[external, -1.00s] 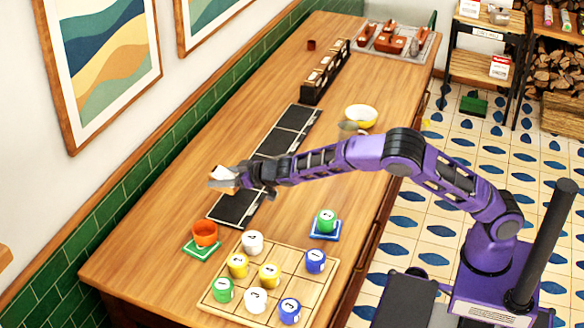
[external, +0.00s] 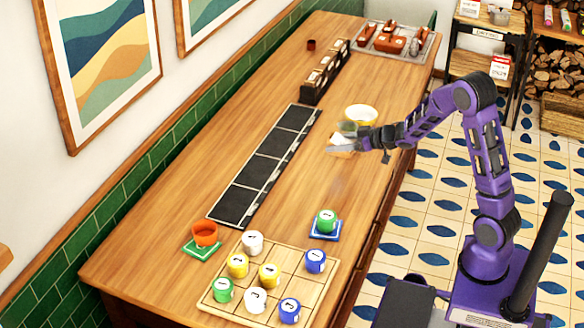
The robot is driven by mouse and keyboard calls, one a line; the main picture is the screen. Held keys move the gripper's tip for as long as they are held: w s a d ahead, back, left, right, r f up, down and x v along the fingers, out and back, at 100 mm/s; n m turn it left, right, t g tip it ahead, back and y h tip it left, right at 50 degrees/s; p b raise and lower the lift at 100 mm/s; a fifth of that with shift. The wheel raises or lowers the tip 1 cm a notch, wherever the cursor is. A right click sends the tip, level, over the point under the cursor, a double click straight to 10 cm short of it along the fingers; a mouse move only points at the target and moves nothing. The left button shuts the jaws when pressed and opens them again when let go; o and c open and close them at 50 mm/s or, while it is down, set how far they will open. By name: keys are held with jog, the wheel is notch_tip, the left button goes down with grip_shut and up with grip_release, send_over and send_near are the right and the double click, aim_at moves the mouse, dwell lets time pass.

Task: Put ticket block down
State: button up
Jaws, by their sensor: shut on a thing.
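My gripper (external: 345,141) is over the right part of the wooden counter, just in front of the yellow-and-white bowl. It is shut on the ticket block (external: 342,139), a small whitish piece with an orange-brown part, mostly covered by the fingers. The block looks held above the counter, but its exact height cannot be told from this view.
A black panelled strip (external: 265,163) lies to the left on the counter (external: 310,185). The yellow-and-white bowl (external: 361,113) stands close behind my gripper. A board (external: 240,292) with several numbered pots, a green pot (external: 326,220) on a blue coaster and an orange cup (external: 205,233) are nearer the front.

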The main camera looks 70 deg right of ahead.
send_over(353, 182)
jog(key=shift+n+y, duration=0.3)
jog(key=shift+y, duration=0.1)
notch_tip(353, 182, down, 10)
jog(key=b, duration=0.3)
jog(key=shift+d, duration=0.1)
jog(key=shift+f+b, duration=0.15)
jog(key=shift+b, duration=0.25)
jog(key=o, duration=1.5)
jog(key=shift+c, duration=0.2)
